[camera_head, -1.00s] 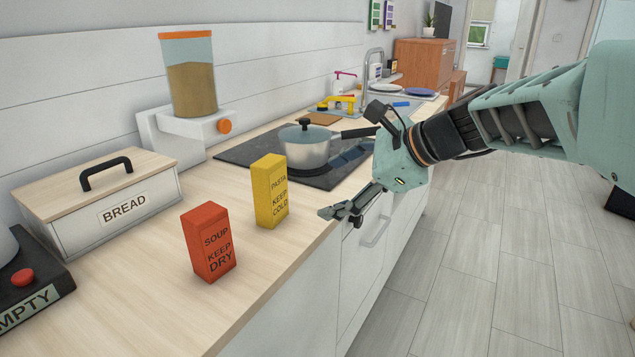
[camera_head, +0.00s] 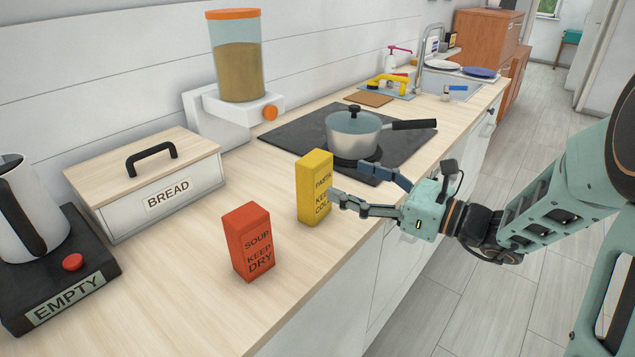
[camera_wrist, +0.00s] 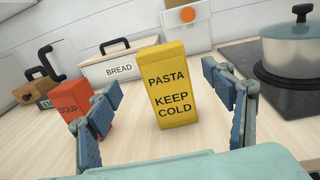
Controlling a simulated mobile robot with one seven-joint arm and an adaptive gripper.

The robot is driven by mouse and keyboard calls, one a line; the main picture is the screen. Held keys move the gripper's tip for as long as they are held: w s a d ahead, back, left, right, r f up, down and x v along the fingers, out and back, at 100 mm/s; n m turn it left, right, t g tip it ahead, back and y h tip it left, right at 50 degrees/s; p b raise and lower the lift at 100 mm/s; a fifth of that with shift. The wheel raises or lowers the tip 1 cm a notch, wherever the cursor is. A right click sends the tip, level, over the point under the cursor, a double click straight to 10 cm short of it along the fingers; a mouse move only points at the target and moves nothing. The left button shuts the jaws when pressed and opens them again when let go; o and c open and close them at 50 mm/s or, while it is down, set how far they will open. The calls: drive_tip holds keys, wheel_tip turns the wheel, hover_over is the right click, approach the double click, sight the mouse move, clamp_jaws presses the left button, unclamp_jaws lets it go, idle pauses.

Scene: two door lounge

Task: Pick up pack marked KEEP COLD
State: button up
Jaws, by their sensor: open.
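The yellow pack marked PASTA KEEP COLD (camera_head: 313,186) stands upright on the wooden counter. In the wrist view the yellow pack (camera_wrist: 172,85) is ahead, between the two fingers in the picture, with its label facing me. My gripper (camera_head: 347,184) is open and empty at the pack's right side in the head view. One finger overlaps the pack's label there; I cannot tell whether it touches. In the wrist view my open gripper (camera_wrist: 165,112) shows its fingers spread wide on either side.
A red SOUP KEEP DRY pack (camera_head: 249,242) stands upright left of the yellow pack. A pot (camera_head: 354,137) with a long handle sits on the black cooktop (camera_head: 283,132) behind. A BREAD box (camera_head: 170,193) and kettle (camera_head: 22,213) are at left. The counter's front edge runs below my gripper.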

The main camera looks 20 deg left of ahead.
sight(324, 168)
drive_tip(key=x, duration=0.4)
drive_tip(key=shift+s, duration=0.1)
drive_tip(key=shift+w+x, duration=0.1)
drive_tip(key=shift+x, duration=1.3)
drive_tip(key=shift+w+x, duration=0.15)
drive_tip(key=shift+x, duration=1.2)
drive_tip(key=shift+d+r, duration=0.1)
drive_tip(key=shift+c, duration=0.2)
clamp_jaws()
